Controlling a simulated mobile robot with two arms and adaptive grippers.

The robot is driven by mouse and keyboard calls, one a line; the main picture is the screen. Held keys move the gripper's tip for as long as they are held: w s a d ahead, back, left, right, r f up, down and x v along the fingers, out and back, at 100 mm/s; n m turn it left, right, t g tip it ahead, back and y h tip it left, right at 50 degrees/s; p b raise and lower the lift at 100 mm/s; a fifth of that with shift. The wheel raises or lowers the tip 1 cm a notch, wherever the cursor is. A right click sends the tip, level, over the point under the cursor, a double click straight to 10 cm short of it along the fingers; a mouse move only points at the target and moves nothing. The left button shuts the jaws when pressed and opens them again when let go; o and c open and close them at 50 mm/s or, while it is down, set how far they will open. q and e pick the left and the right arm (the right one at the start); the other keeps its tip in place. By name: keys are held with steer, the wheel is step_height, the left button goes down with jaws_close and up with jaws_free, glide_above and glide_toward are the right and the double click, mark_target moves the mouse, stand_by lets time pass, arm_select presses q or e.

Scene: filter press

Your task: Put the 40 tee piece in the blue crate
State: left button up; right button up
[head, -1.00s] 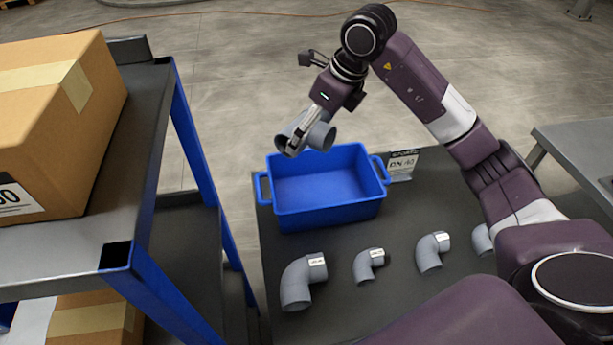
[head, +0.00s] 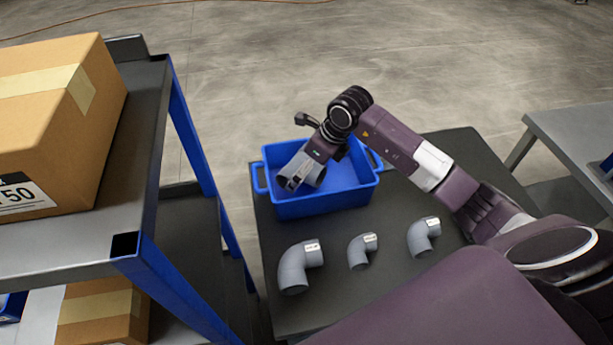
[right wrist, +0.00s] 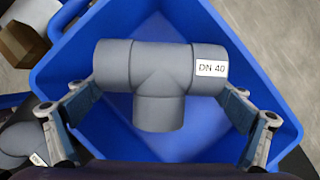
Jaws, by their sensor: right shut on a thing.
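The grey tee piece (right wrist: 158,75) carries a "DN 40" label in the right wrist view. My right gripper (right wrist: 158,95) is shut on it, one finger at each end of its straight run. In the head view the tee piece (head: 312,174) and the right gripper (head: 298,168) are at the blue crate (head: 325,205), inside its outline. The crate (right wrist: 265,75) also fills most of the right wrist view behind the tee. I cannot tell whether the tee touches the crate floor. My left gripper is not in view.
Several grey elbows lie in front of the crate on the dark table (head: 395,280): a large one (head: 297,268), a smaller one (head: 361,251) and another (head: 423,237). A blue-framed shelf (head: 185,140) with a cardboard box (head: 55,120) stands left. Another grey table (head: 575,130) is right.

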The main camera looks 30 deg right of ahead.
mark_target(307, 178)
step_height(307, 178, down, 4)
steer(key=shift+r, duration=0.2)
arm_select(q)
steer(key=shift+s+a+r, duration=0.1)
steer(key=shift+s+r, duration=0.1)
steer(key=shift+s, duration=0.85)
arm_select(e)
steer(key=o, duration=1)
steer(key=shift+f, duration=0.15)
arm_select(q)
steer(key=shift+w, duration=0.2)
arm_select(e)
steer(key=shift+o, duration=0.5)
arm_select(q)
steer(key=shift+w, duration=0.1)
arm_select(e)
steer(key=shift+r, duration=0.25)
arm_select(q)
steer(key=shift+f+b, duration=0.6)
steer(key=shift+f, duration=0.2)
arm_select(e)
steer(key=v, duration=1.2)
steer(key=shift+f, duration=0.1)
